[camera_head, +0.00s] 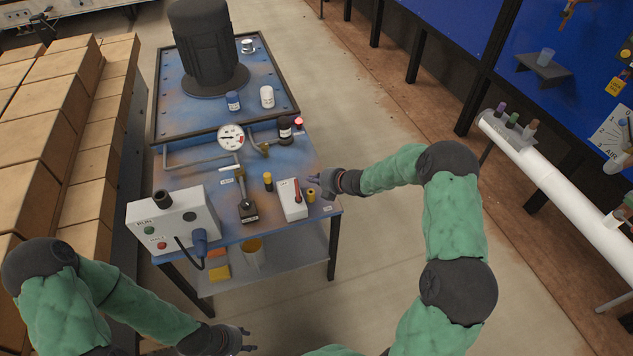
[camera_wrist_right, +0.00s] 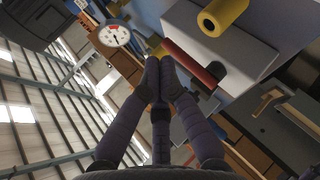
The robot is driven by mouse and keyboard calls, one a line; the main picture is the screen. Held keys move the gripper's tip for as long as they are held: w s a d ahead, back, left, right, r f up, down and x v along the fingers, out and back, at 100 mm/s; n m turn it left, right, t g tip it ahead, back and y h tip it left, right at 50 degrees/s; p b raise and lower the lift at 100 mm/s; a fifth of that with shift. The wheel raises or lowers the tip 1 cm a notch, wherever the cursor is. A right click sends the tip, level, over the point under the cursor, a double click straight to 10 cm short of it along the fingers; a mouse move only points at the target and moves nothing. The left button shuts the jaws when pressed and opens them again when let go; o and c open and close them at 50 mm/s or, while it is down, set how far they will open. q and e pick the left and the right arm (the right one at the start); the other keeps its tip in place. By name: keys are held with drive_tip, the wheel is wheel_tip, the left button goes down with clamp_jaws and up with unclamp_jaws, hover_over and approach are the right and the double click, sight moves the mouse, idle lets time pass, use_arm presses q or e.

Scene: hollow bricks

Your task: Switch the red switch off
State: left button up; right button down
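The red switch is a red lever (camera_head: 297,191) on a white box (camera_head: 291,209) near the right edge of the blue workbench (camera_head: 262,228). The lever stands up along the box, and its red bar (camera_wrist_right: 192,63) also shows in the right wrist view. My right gripper (camera_head: 314,183) is just right of the box, near the lever. In the right wrist view its fingers (camera_wrist_right: 160,66) come together at the tips beside the lever, with nothing seen between them. Whether they touch the lever is unclear. My left gripper (camera_head: 251,340) is low, in front of the bench, away from the switch; its finger opening is too small to judge.
A gauge (camera_head: 231,137) and a red lamp (camera_head: 298,121) are further back. Floor right of the bench is clear.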

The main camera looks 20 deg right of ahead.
drive_tip(key=s+d+r+p, duration=0.1)
drive_tip(key=d+r+p, duration=0.2)
drive_tip(key=d+r, duration=0.2)
drive_tip(key=d, duration=0.3)
drive_tip(key=shift+s+r+p, duration=0.2)
drive_tip(key=shift+s+p, duration=0.2)
